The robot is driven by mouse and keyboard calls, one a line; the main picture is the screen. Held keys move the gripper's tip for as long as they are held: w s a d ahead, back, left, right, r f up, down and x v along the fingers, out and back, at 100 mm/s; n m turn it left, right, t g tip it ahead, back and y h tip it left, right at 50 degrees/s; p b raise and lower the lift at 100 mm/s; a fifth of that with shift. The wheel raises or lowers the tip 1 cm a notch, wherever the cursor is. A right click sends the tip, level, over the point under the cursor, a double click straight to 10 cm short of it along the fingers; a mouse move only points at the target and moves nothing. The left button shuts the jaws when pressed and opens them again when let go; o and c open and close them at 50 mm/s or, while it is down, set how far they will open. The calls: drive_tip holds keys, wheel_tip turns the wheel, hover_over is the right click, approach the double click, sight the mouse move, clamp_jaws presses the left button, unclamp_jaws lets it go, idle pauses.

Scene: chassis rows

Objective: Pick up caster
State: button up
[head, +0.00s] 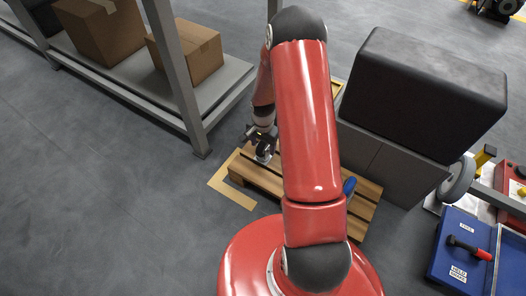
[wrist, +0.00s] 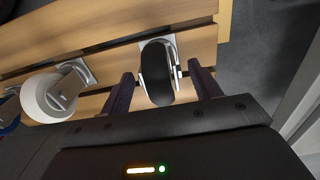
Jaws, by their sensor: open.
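A caster with a black wheel (wrist: 157,72) and a metal bracket lies on the wooden pallet (wrist: 110,28) in the wrist view. My gripper (wrist: 160,88) is open, with one finger on each side of this wheel. I cannot tell whether either finger touches it. A second caster with a white wheel (wrist: 50,95) lies to the left, and part of a blue wheel (wrist: 8,112) shows at the left edge. In the head view the black caster (head: 265,151) is at the pallet's far left part, just below my gripper (head: 258,137). My arm hides much of the pallet.
A shelf (head: 205,90) with cardboard boxes (head: 190,52) stands at the left, its post close to the pallet. A grey cabinet with a black top block (head: 420,95) stands at the right. Floor at the left is clear.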

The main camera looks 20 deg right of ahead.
drive_tip(key=shift+f, duration=0.3)
drive_tip(key=c, duration=1.3)
drive_tip(key=shift+r, duration=0.1)
